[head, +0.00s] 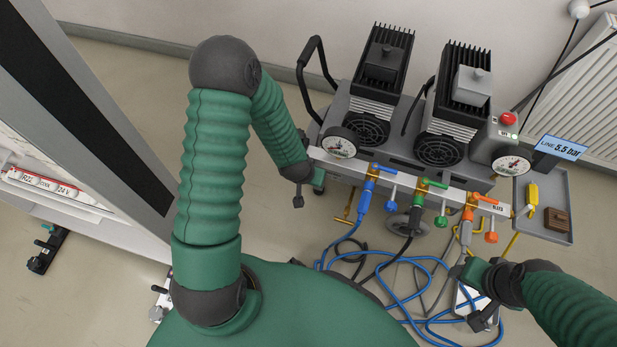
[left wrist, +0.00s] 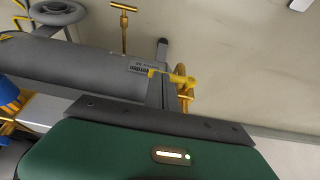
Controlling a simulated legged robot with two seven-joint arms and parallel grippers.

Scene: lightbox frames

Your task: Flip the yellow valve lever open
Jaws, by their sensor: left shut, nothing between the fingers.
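The yellow valve lever (left wrist: 183,80) shows in the left wrist view at the end of the grey tank (left wrist: 80,68), by a small label. In the head view I cannot make it out; my left arm covers that end of the compressor. My left gripper (head: 298,200) is shut and empty at the compressor's left end, pointing down. In the left wrist view its dark finger (left wrist: 162,55) stands just left of the lever; I cannot tell whether they touch. My right gripper (head: 482,317) is low at the right, over the hoses; its jaw state is unclear.
The compressor manifold carries a blue valve (head: 370,172), a green valve (head: 432,184) and an orange valve (head: 487,200). Blue hoses (head: 395,300) lie on the floor. A grey tray (head: 563,185) sits at the right. A brass T-handle (left wrist: 124,8) stands beyond the tank.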

